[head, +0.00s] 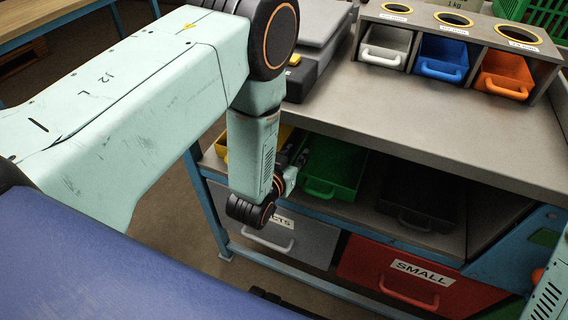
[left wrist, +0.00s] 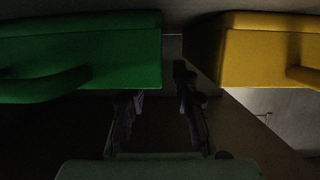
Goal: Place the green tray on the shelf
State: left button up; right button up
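The green tray (head: 335,168) sits on the shelf (head: 365,210) under the workbench top, with its handle at the front. In the left wrist view the green tray (left wrist: 80,55) fills the upper left. My left gripper (head: 299,161) is at the tray's left side in the head view, partly hidden by its own wrist. In the left wrist view the fingers of my left gripper (left wrist: 158,100) stand apart with nothing visible held between them. I cannot tell whether a finger touches the tray. My right gripper is out of view.
A yellow tray (left wrist: 265,55) is on the other side of my left gripper. A black tray (head: 418,195) stands right of the green one. Grey (head: 300,240) and red (head: 410,280) drawers are below. Grey, blue and orange bins stand on the bench top (head: 420,110).

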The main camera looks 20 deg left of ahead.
pick_arm(q)
jog(key=p+v, duration=0.2)
jog(key=v, duration=0.8)
jog(key=s+a+f+g+y, duration=0.1)
jog(key=s+a+f+g, duration=0.2)
jog(key=s+f+g, duration=0.55)
jog(key=s+g, duration=0.2)
jog(key=s, duration=0.6)
jog(key=s+a+f+g, duration=0.1)
jog(key=s+g, duration=0.3)
jog(key=s, duration=0.6)
jog(key=shift+s+f+n, duration=0.15)
jog(key=shift+f+n, duration=0.25)
jog(key=shift+f, duration=0.15)
jog(key=shift+s+a, duration=0.1)
jog(key=shift+a, duration=0.05)
